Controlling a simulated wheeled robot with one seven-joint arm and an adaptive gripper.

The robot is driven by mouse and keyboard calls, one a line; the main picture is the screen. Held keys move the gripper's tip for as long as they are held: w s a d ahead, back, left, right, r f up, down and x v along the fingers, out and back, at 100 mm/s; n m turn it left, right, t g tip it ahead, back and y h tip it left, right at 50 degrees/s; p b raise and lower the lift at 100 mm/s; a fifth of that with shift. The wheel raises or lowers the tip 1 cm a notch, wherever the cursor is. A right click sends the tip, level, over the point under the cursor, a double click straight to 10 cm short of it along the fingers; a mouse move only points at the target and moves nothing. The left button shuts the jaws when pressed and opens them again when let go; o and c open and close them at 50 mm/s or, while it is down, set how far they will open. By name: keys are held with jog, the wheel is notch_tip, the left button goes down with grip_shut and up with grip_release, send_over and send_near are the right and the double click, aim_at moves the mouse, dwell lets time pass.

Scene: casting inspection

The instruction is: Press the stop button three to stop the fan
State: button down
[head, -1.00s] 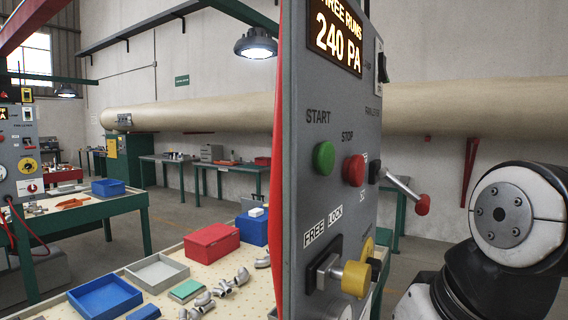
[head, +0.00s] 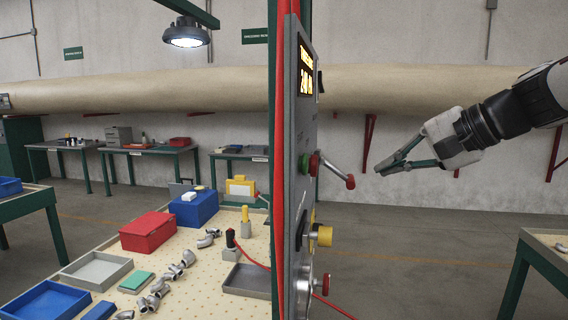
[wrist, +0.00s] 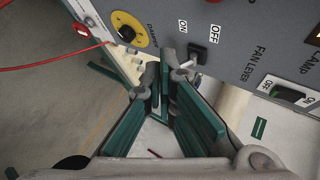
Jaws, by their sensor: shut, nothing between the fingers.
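The grey control panel (head: 299,220) stands nearly edge-on in the head view. The red stop button (head: 314,165) sticks out beside the green start button (head: 304,164). A lever (head: 335,172) with a red knob juts out just right of them. My gripper (head: 378,171) is right of the panel, at about the knob's height, with a gap between. It is shut and empty. In the wrist view its green-padded fingers (wrist: 166,80) point toward the panel face (wrist: 232,48), near the fan lever's black base (wrist: 197,53).
A lamp switch (wrist: 290,95) shows in the wrist view. The workbench (head: 205,252) left of the panel holds trays, boxes and pipe fittings. A red cable hangs below.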

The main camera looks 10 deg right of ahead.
aim_at(313, 165)
jog(key=shift+a, duration=0.1)
jog(key=w+a, duration=0.2)
jog(key=a, duration=0.6)
jog(key=shift+w+a, duration=0.15)
jog(key=shift+w, duration=0.25)
dwell(1.4)
jog(key=shift+w+a, duration=0.1)
jog(key=shift+a, duration=0.3)
jog(key=shift+w+a, duration=0.15)
jog(key=shift+a, duration=0.35)
dwell(0.9)
jog(key=shift+d, duration=0.1)
jog(key=shift+s+d, duration=0.25)
jog(key=shift+d, duration=0.55)
